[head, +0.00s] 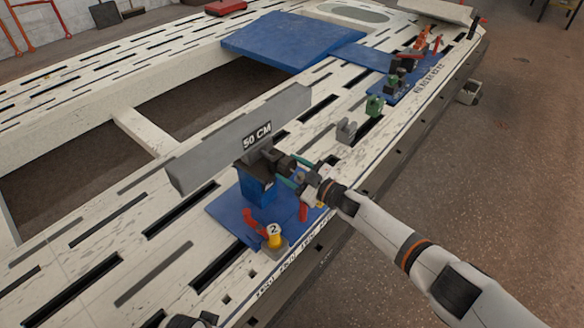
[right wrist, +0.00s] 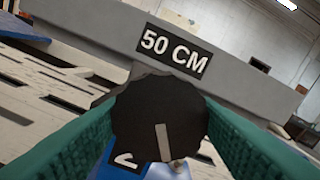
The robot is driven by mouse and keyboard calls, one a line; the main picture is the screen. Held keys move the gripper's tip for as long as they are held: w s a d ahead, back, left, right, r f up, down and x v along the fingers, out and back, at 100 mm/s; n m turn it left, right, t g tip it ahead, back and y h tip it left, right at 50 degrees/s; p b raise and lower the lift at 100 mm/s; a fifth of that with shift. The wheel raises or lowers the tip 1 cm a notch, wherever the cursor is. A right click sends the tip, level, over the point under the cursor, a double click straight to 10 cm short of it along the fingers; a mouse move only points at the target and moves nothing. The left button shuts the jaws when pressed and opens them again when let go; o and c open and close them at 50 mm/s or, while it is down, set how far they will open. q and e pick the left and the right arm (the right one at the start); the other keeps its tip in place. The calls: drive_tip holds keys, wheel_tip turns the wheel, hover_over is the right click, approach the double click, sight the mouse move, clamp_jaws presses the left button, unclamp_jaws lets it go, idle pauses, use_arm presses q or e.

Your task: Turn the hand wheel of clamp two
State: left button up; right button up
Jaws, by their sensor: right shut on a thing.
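Clamp two has a dark head on a blue post (head: 257,190), standing on a blue plate (head: 228,208). A yellow marker with the number 2 (head: 274,231) stands at the plate's near corner. A long grey bar (head: 215,147) labelled 50 CM sits at the clamp. The hand wheel (right wrist: 160,118) is a black, knurled disc with one pale line pointing down in the right wrist view. My right gripper (head: 296,172) is shut on the wheel, one teal finger on each side of its rim. The gripper hides part of the wheel in the head view.
Red levers (head: 303,212) rise from the plate close to my right gripper. A small grey block (head: 346,130) and a green one (head: 375,105) stand further along the slotted bench (head: 180,185).

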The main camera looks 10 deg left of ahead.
use_arm(q)
drive_tip(key=shift+f, duration=0.95)
use_arm(e)
drive_tip(key=shift+f+m, duration=0.1)
drive_tip(key=shift+m, duration=1.6)
use_arm(q)
drive_tip(key=shift+f, duration=0.2)
use_arm(e)
drive_tip(key=o, duration=1)
use_arm(q)
drive_tip(key=shift+d+r, duration=0.1)
use_arm(e)
drive_tip(key=shift+d, duration=0.1)
